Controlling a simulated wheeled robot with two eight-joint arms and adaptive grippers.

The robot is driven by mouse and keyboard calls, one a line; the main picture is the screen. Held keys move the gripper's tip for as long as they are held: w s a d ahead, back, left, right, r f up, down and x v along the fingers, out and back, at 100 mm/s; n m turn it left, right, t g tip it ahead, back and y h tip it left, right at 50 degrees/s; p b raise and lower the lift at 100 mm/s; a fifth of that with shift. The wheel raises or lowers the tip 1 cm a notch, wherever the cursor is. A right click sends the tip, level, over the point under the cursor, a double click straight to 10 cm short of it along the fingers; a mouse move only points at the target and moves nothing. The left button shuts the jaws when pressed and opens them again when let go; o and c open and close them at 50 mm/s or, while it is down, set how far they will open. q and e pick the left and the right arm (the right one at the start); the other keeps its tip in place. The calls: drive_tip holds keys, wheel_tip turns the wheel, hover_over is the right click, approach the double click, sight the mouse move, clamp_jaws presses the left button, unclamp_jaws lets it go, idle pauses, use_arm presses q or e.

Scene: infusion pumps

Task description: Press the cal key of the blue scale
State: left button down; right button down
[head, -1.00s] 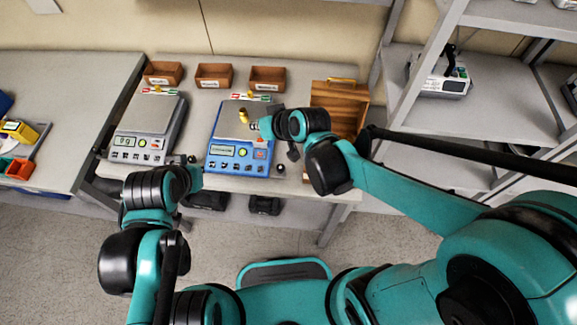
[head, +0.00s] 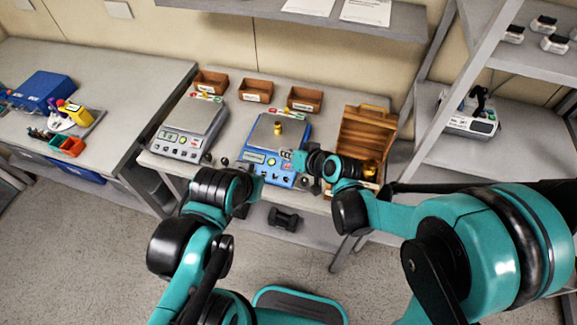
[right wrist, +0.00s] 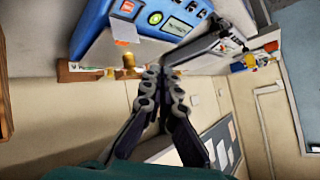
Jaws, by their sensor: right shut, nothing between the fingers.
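The blue scale (head: 251,155) stands on the bench with a brass weight (head: 278,128) on its grey pan. Its front panel has a display, a green button and a row of keys; I cannot read which is the cal key. My right gripper (head: 287,155) is shut and empty, over the right side of the scale near the panel, partly covering it. In the right wrist view its closed fingers (right wrist: 165,75) point toward the blue scale (right wrist: 95,22), whose green button and display show at the top. My left gripper (head: 257,183) is in front of the scale, its fingers unclear.
A grey scale (head: 180,142) stands to the left. Wooden bins (head: 257,91) line the back. An open wooden case (head: 365,135) with brass weights is close on the right. Small black knobs lie by the bench front. A shelf unit (head: 425,100) stands farther right.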

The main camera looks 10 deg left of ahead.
sight(288, 170)
drive_tip(key=f+b, duration=0.2)
drive_tip(key=w+f+b, duration=0.1)
drive_tip(key=f+b, duration=0.1)
drive_tip(key=f, duration=0.1)
drive_tip(key=w+f+b, duration=0.1)
drive_tip(key=f+b, duration=0.1)
drive_tip(key=f, duration=0.1)
drive_tip(key=shift+w+f+b, duration=0.15)
drive_tip(key=shift+f+b, duration=0.05)
drive_tip(key=shift+b, duration=0.15)
drive_tip(key=shift+f, duration=0.1)
idle(1.0)
drive_tip(key=shift+w+f+b, duration=0.1)
drive_tip(key=shift+f+b, duration=0.2)
drive_tip(key=shift+b, duration=0.15)
drive_tip(key=shift+w+f+b, duration=0.1)
drive_tip(key=shift+f+b, duration=0.2)
drive_tip(key=shift+b, duration=0.05)
idle(0.4)
drive_tip(key=shift+r, duration=0.15)
drive_tip(key=shift+s+r+p, duration=0.2)
drive_tip(key=shift+r+p, duration=0.3)
drive_tip(key=shift+r, duration=0.1)
